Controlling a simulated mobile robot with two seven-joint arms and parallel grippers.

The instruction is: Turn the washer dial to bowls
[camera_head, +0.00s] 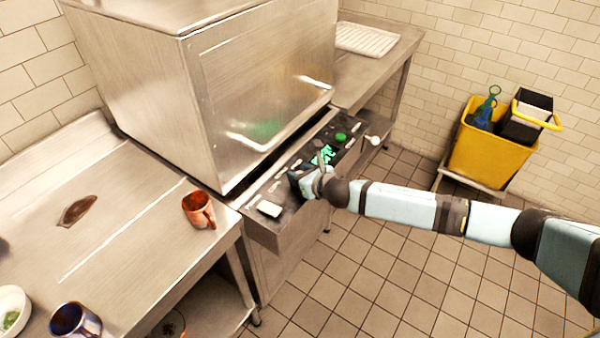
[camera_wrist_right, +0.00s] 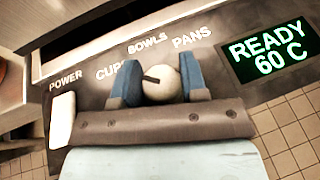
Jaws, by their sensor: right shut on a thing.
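The washer (camera_head: 265,75) is a large steel box with a dark control panel along its front. In the right wrist view the dial (camera_wrist_right: 168,87) is a round, pale knob with a dark pointer mark angled up and left, toward the partly covered CUPS label (camera_wrist_right: 108,72). The BOWLS label (camera_wrist_right: 148,46) is above the dial and PANS (camera_wrist_right: 192,37) is up and right. My right gripper (camera_wrist_right: 160,84) is shut on the dial, one blue finger on each side. My left gripper is out of view.
A green display (camera_wrist_right: 270,50) reads READY 60 C. A white power switch (camera_wrist_right: 62,120) sits left of the dial. A copper mug (camera_head: 198,211) and a dark mug (camera_head: 75,320) stand on the left counter. A yellow mop bucket (camera_head: 490,150) stands at right on the open tiled floor.

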